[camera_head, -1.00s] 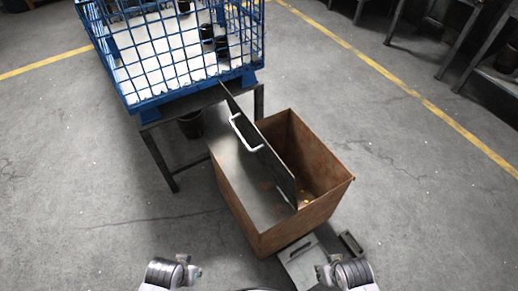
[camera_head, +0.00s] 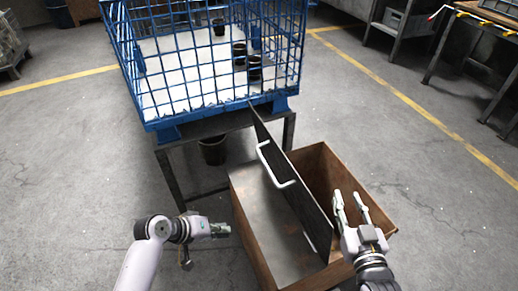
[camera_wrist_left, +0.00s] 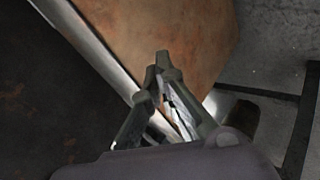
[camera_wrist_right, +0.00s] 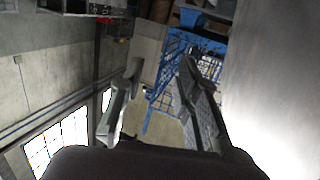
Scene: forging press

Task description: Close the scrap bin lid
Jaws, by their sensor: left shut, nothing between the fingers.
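The rusty scrap bin (camera_head: 255,245) stands on the floor in front of me. A flat metal plate covers its left part, and its right part is open. The dark lid (camera_head: 300,205) stands up, tilted, along the middle of the bin, with a white bar handle (camera_head: 275,168) on its left face. My left gripper (camera_head: 226,230) is shut and empty, just left of the bin; its fingertips meet in the left wrist view (camera_wrist_left: 165,62). My right gripper (camera_head: 350,196) is open above the bin's open part, right of the lid; its fingers are apart in the right wrist view (camera_wrist_right: 160,72).
A blue wire cage (camera_head: 215,75) with several dark cups stands on a metal table (camera_head: 165,165) behind the bin. A dark bucket (camera_head: 212,152) is under that table. Workbenches stand at the back right. The floor left and right of the bin is clear.

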